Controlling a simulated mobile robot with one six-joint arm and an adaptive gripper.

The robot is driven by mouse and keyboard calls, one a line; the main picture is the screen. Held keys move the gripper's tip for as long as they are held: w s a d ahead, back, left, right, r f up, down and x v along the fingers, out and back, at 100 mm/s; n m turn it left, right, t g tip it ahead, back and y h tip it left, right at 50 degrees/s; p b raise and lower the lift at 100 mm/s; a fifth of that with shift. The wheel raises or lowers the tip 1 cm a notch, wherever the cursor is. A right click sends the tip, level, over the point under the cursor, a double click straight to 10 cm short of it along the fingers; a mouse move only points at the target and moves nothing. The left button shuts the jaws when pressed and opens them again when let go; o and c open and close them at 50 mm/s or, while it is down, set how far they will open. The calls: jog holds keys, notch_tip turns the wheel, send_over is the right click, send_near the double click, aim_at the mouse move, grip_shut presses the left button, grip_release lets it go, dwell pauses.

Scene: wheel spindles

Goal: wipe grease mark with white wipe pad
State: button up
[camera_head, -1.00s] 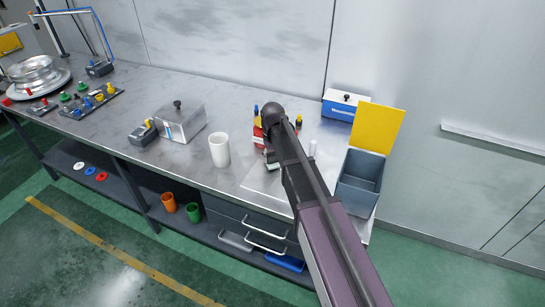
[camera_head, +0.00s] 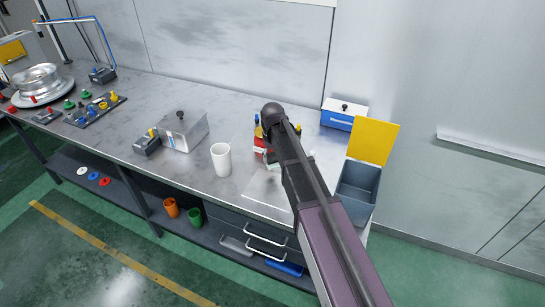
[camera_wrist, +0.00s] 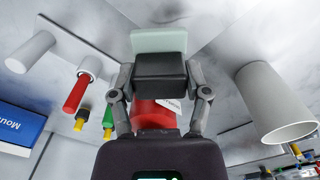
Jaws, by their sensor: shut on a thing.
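In the wrist view, my gripper (camera_wrist: 160,76) is shut on a black block with a pale, slightly greenish white pad on its far end; I take this as the white wipe pad (camera_wrist: 158,41). The fingers grip the black part from both sides. A dark smudge, likely the grease mark (camera_wrist: 174,10), shows on the grey surface just beyond the pad, at the top edge. I cannot tell whether pad and surface touch. In the head view, my arm hides most of the gripper, the pad and the mark.
A white cup (camera_head: 221,160) stands left of my arm, close to the gripper (camera_wrist: 272,102). A red can (camera_wrist: 152,116) stands behind the fingers. A red-handled tool (camera_wrist: 76,93) and a white cylinder (camera_wrist: 30,52) stand nearby. A grey bin (camera_head: 358,187) with yellow lid is right.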

aim_at(272, 155)
jog(key=shift+r, duration=0.1)
jog(key=shift+r+p, duration=1.45)
jog(key=shift+p, duration=0.05)
jog(key=shift+s, duration=0.15)
